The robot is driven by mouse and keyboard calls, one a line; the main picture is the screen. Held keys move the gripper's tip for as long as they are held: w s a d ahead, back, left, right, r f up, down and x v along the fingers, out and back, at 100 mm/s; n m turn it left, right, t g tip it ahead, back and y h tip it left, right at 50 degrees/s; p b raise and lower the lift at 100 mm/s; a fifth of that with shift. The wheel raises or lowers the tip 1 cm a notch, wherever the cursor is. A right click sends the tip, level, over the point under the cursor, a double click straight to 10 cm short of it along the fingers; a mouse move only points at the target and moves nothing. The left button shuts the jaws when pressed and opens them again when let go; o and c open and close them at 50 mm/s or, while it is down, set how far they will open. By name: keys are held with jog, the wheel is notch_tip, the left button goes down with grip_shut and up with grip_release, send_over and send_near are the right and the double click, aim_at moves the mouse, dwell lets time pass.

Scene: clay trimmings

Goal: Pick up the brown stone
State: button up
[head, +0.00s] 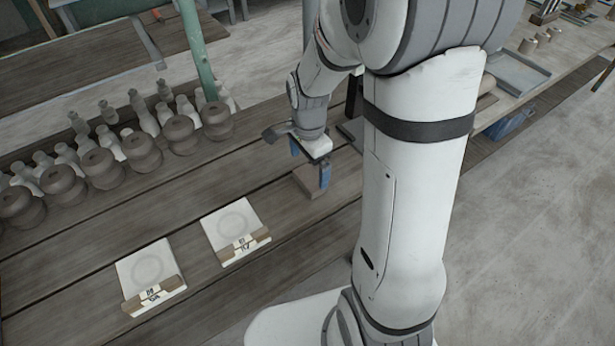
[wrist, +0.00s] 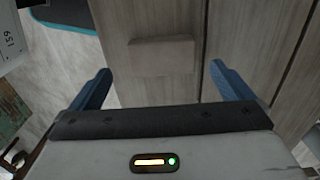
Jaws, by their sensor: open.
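The brown stone (head: 306,183) is a flat brownish block lying on the wooden table, just below my gripper (head: 311,165) in the head view. One blue finger hides part of it there. In the wrist view the stone (wrist: 164,55) shows as a pale brown block, ahead of and between the fingertips of my gripper (wrist: 160,72). My gripper is open, with its two blue fingers apart and nothing between them. The exact height of the fingers over the stone is hard to tell.
Two white scales (head: 232,222) (head: 146,266) with brown fronts lie on the table to the left. Several dark round pots (head: 141,150) and grey bottles (head: 138,102) stand in rows further left. A green post (head: 195,45) rises behind them. The table around the stone looks mostly clear.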

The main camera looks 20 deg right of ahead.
aim_at(310, 177)
jog(key=f, duration=0.6)
jog(key=shift+w+d, duration=0.2)
jog(key=shift+r, duration=0.1)
jog(key=shift+c, duration=0.2)
jog(key=c, duration=1)
jog(key=shift+r, duration=5.05)
jog(key=shift+c, duration=0.2)
